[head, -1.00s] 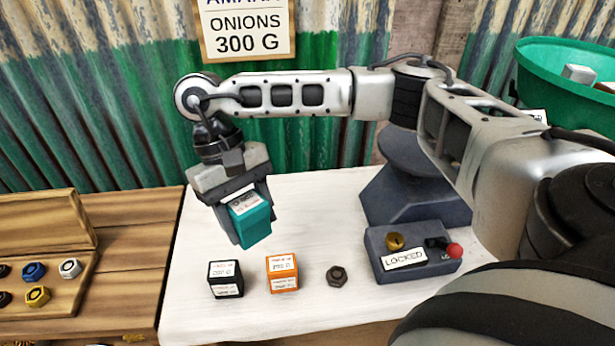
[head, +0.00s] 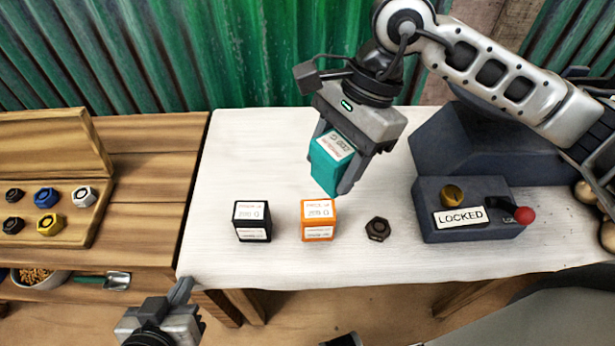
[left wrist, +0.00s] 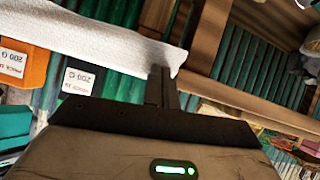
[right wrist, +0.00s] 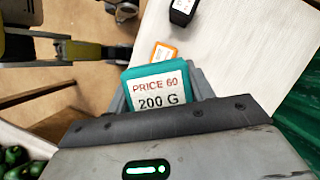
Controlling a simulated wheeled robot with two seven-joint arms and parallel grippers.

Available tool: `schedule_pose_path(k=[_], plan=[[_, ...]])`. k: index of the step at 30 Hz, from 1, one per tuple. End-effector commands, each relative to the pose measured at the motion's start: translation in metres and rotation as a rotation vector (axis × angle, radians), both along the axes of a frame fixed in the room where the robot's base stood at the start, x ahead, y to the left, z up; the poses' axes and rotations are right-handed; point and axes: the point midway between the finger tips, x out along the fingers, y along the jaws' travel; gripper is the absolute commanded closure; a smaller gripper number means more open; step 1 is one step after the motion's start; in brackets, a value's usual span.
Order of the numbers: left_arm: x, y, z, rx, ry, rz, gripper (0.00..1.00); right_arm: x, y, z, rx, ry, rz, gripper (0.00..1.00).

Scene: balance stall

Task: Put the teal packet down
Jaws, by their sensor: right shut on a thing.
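The teal packet (head: 325,172) is held in my right gripper (head: 335,180), which is shut on it. In the head view it hangs tilted above the white table (head: 255,140), behind the orange packet (head: 319,232). In the right wrist view the teal packet (right wrist: 160,92) shows a label reading PRICE 60, 200 G. A gap under the packet cannot be measured, but it looks clear of the table. My left gripper (head: 182,292) is empty, low in front of the table's left front corner; its fingers look closed together in the left wrist view (left wrist: 163,88).
A black packet (head: 252,235) stands left of the orange one. A dark hex nut (head: 377,229) and a grey box marked LOCKED (head: 470,232) with a red-knobbed lever stand right. A wooden case of coloured nuts (head: 95,225) is left. The white table's left part is bare.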

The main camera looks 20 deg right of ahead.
Motion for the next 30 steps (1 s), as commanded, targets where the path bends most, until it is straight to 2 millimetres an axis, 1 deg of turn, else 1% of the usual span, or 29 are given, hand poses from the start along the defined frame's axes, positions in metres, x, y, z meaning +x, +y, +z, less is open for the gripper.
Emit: schedule_pose_path(k=[1,3,6,9,14,17,20,28,30], plan=[[0.000,0.000,-0.006,-0.005,-0.001,0.001,1.00,-0.004,0.002,-0.005,0.003,-0.002,-0.082,0.75],[-0.001,-0.001,-0.008,-0.010,-0.004,0.002,1.00,-0.006,0.004,-0.006,0.002,-0.002,-0.202,0.75],[-0.001,-0.001,-0.009,-0.017,-0.008,0.002,1.00,-0.009,0.006,-0.005,0.003,-0.003,-0.350,0.75],[-0.001,-0.001,-0.010,-0.022,-0.011,0.003,1.00,-0.012,0.007,-0.004,0.001,-0.002,-0.463,0.75],[0.000,-0.002,-0.007,-0.030,-0.022,0.005,1.00,-0.014,0.007,-0.003,0.001,0.001,-0.568,0.75],[0.001,-0.002,-0.005,-0.033,-0.025,0.006,1.00,-0.008,0.007,-0.005,0.000,0.003,-0.595,0.75],[0.001,-0.002,-0.003,-0.034,-0.025,0.007,1.00,0.010,0.006,-0.013,-0.001,0.006,-0.602,0.75],[0.000,-0.002,-0.002,-0.034,-0.017,0.008,1.00,0.076,0.003,-0.042,0.000,0.007,-0.599,0.75],[0.000,-0.001,-0.005,-0.033,-0.015,0.008,1.00,0.088,0.002,-0.058,-0.002,0.009,-0.597,0.75]])
